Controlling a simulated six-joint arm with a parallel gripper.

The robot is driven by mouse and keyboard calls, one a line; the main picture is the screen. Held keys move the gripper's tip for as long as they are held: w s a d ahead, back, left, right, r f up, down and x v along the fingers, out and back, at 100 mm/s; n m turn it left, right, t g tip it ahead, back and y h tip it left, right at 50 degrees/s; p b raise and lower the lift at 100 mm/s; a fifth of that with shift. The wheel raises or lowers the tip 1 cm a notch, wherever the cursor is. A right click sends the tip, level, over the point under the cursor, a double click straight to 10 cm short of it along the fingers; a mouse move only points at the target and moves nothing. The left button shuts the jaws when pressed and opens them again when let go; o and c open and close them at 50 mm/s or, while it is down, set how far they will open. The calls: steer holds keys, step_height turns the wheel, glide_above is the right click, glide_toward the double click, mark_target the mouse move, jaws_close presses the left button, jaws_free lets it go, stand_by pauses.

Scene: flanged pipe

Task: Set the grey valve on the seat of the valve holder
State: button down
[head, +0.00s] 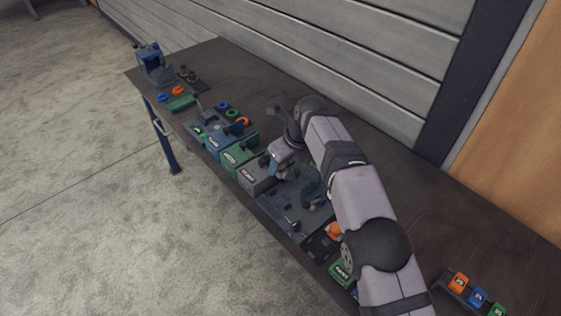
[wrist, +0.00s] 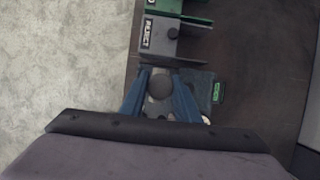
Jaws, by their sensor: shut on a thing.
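My gripper (wrist: 160,97) shows in the wrist view as two blue fingers. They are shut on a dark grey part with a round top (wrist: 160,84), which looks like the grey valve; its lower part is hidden. In the head view my gripper (head: 277,163) is beside the grey bin, and the valve cannot be made out there. A dark blue-grey plate (wrist: 203,80) with a green label lies below the fingers; it may be the valve holder. The plate also shows in the head view (head: 283,203), partly behind my arm. I cannot tell its seat.
A grey bin marked REJECT (wrist: 160,36) stands just beyond the fingers, with green and blue bins (head: 208,137) farther along. A blue fixture (head: 152,62) stands at the table's far end. Orange, blue and green blocks (head: 478,297) sit at lower right. Bare table lies along the wall.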

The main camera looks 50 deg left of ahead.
steer(key=shift+r+p, duration=1.4)
steer(key=shift+p, duration=0.1)
steer(key=shift+f, duration=0.1)
steer(key=b, duration=0.2)
steer(key=d+f+b, duration=0.1)
steer(key=b, duration=0.1)
steer(key=shift+w+d+f+b, duration=0.1)
steer(key=shift+w+f+b, duration=0.1)
steer(key=shift+w+b, duration=0.1)
steer(key=d+f+b, duration=0.3)
steer(key=d+b, duration=0.2)
steer(key=b, duration=0.5)
steer(key=s+d+f+b, duration=0.1)
steer(key=d+f+b, duration=0.3)
steer(key=b, duration=0.6)
steer(key=s+d+f+b, duration=0.1)
steer(key=d+f+b, duration=0.3)
steer(key=d+b, duration=0.3)
steer(key=shift+s+d+f+b, duration=0.2)
steer(key=shift+d+b, duration=0.1)
steer(key=shift+b, duration=1.7)
steer(key=shift+s+d+f+b, duration=0.2)
steer(key=shift+d+f+b, duration=0.2)
steer(key=shift+d+b, duration=0.25)
steer(key=shift+s+d+b, duration=0.15)
steer(key=shift+b, duration=0.15)
